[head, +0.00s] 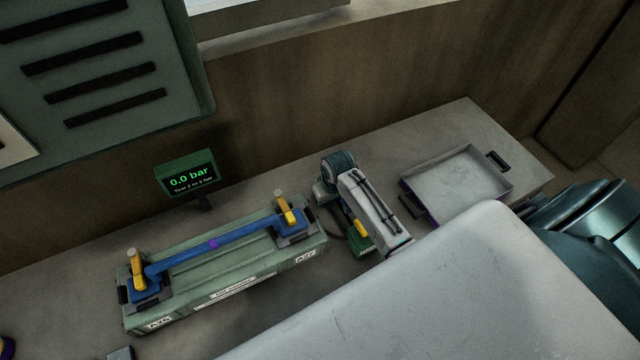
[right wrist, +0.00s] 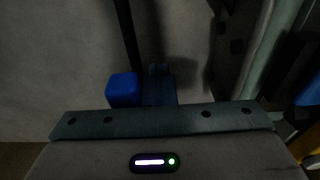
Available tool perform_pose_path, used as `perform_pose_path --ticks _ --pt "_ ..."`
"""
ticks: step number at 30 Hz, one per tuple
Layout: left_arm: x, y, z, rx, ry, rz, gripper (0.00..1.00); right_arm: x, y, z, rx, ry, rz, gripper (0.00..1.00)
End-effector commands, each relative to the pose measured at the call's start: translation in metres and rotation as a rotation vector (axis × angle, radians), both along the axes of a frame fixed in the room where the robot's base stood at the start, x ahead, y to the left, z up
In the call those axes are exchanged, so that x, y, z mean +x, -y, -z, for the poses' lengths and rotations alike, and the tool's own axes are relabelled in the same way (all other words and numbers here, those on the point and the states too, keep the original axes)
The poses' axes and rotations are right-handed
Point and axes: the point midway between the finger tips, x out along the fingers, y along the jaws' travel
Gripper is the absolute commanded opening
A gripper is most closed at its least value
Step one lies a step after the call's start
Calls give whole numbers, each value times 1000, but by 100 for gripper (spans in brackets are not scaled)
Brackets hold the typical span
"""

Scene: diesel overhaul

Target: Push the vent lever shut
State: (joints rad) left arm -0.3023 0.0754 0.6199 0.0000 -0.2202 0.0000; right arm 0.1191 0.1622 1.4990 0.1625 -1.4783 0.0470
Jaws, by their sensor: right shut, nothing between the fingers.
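The green hand pump (head: 361,246) stands on the bench to the right of the test fixture, partly hidden. A yellow lever (head: 360,228) on it, which looks like the vent lever, is tilted; I cannot tell whether it is open or shut. My right gripper (right wrist: 159,70) is shut and empty in the right wrist view, beside a blue block (right wrist: 123,90) and a thin dark rod (right wrist: 127,35). In the head view, my right wrist and a pale link seem to cover much of the pump, so contact with the lever is hidden. My left gripper is not in view.
The green fixture (head: 222,287) holds a blue bar (head: 220,241) between yellow clamp handles. A display (head: 188,177) behind it reads 0.0 bar. A grey tray (head: 455,178) lies to the right. My large white shell hides the front right of the bench (head: 62,272).

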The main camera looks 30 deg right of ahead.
Motion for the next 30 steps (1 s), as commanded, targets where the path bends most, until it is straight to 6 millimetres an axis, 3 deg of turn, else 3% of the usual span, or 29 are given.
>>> perform_pose_path --ticks 1,21,30 --pt "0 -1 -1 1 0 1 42 -1 9 -5 -21 -2 2 0" --pt "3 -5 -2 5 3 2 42 6 7 -78 -21 19 1 0" --pt "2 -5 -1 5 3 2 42 4 5 -85 -14 13 0 0"
